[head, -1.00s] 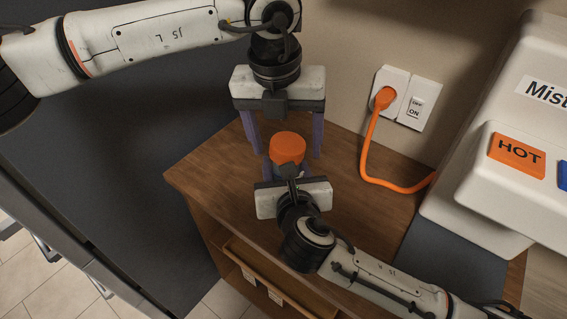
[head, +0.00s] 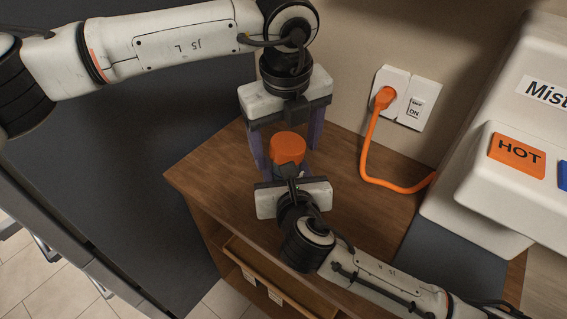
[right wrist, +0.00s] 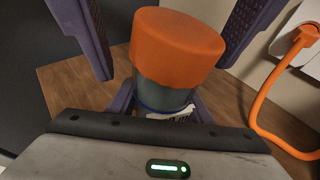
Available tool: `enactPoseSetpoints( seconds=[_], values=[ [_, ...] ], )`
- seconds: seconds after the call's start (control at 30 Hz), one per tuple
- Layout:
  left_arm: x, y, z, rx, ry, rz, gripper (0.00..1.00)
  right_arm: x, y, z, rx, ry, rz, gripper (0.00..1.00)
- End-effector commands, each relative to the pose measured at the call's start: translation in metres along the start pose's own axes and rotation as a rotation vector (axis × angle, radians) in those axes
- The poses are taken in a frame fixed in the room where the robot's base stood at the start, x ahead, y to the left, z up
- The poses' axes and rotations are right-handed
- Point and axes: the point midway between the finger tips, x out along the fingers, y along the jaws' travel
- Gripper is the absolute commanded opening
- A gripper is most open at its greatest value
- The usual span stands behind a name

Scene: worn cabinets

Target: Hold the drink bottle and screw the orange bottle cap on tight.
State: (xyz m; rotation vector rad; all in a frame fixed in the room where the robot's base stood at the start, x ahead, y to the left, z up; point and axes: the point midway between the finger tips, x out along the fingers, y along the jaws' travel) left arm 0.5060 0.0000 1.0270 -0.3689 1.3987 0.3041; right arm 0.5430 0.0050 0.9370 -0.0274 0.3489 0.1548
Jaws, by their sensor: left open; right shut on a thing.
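The orange bottle cap (head: 288,147) sits on top of the drink bottle, upright over the wooden cabinet top. In the right wrist view the cap (right wrist: 178,48) covers the mouth of the dark-bodied drink bottle (right wrist: 165,93), which has a white and blue label low down. My right gripper (right wrist: 160,103) is shut on the bottle below the cap, and its body hides most of the bottle in the head view. My left gripper (head: 286,155) points down from above and behind, open, with its purple fingers on either side of the cap, apart from it. Whether the cap is tight cannot be seen.
The wooden cabinet top (head: 350,215) has free room to the right. An orange cord (head: 368,150) runs from a wall outlet (head: 392,88) near a switch. A white dispenser (head: 470,205) marked HOT stands at the right. An open drawer (head: 275,275) shows below.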

Motion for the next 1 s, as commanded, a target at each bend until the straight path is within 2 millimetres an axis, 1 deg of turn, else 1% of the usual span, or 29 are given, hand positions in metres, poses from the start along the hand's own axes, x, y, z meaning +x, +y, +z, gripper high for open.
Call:
enactPoseSetpoints(
  seconds=[0.2, 0.3, 0.4, 0.67, 0.73, 0.8, 0.97, 1.0],
  values=[
    [0.0000, -0.0004, 0.0001, -0.324, -0.025, 0.044, 0.74, 0.0000, 0.0001, -0.0006, 0.000, 0.001, 0.000, 0.00],
    [0.0001, -0.0004, 0.0001, -0.428, -0.032, 0.057, 0.74, 0.0000, 0.0001, -0.0006, 0.000, 0.001, 0.000, 0.00],
    [0.0001, 0.0001, 0.0002, -0.474, -0.035, 0.064, 0.74, 0.0000, 0.0000, -0.0006, 0.000, 0.001, 0.000, 0.00],
    [0.0001, 0.0001, 0.0002, -0.480, -0.035, 0.064, 0.74, 0.0000, 0.0001, -0.0006, 0.000, 0.001, 0.000, 0.00],
    [0.0002, -0.0001, 0.0001, -0.513, -0.037, 0.068, 0.74, 0.0000, 0.0001, -0.0006, 0.000, 0.001, 0.000, 0.00],
    [0.0002, -0.0006, 0.0000, -0.592, -0.043, 0.078, 0.74, 0.0000, 0.0001, -0.0006, 0.000, 0.001, 0.000, 0.00],
    [0.0002, -0.0002, 0.0000, -0.579, -0.041, 0.076, 0.46, 0.0000, 0.0001, -0.0006, 0.000, 0.001, 0.000, 0.00],
    [0.0002, -0.0001, 0.0000, -0.579, -0.041, 0.076, 0.40, 0.0000, 0.0001, -0.0006, 0.000, 0.001, 0.000, 0.00]
  ],
)
